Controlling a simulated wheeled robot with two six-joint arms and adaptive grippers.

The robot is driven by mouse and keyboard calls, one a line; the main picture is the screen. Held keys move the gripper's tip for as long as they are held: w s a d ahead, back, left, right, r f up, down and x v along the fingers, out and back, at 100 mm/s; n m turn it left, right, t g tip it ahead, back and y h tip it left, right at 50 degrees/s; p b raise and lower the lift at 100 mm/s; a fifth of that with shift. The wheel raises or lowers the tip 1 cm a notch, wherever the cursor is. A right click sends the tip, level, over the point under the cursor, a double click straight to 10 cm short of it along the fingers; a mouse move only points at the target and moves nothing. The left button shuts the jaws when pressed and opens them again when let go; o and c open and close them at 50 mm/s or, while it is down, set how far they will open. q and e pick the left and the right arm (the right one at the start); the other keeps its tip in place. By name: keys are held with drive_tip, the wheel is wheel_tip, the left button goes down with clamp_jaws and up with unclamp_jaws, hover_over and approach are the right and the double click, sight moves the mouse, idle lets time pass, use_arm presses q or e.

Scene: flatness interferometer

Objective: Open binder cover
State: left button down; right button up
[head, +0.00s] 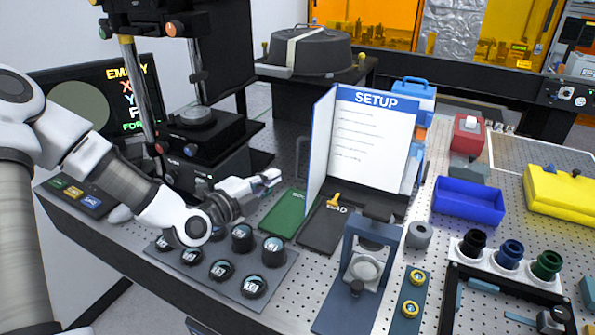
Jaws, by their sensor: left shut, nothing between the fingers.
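The binder (376,145) stands upright near the middle of the table, with a white page headed SETUP facing me. Its cover (321,145) stands out from the left edge of the page at an angle, so the page is exposed. My left gripper (272,177) is shut and empty, to the left of the cover and apart from it, above the table near the green plate. My right gripper is not in view.
A green plate (283,213) and a dark plate (322,229) lie in front of the binder. Round lens pieces sit on a grey tray (278,282) below my left arm. A blue-grey framed stand (372,231) is front right. The black interferometer (205,158) is behind left.

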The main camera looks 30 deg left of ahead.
sight(298, 171)
use_arm(q)
drive_tip(key=shift+m+g, duration=0.4)
drive_tip(key=shift+m, duration=0.2)
drive_tip(key=x, duration=0.2)
drive_tip(key=p+x, duration=0.1)
drive_tip(key=x, duration=0.2)
drive_tip(key=d+f+x, duration=0.1)
drive_tip(key=x, duration=0.2)
drive_tip(key=shift+w+f, duration=0.2)
drive_tip(key=shift+w, duration=0.05)
drive_tip(key=a+p, duration=0.2)
drive_tip(key=a, duration=0.4)
drive_tip(key=shift+w, duration=0.25)
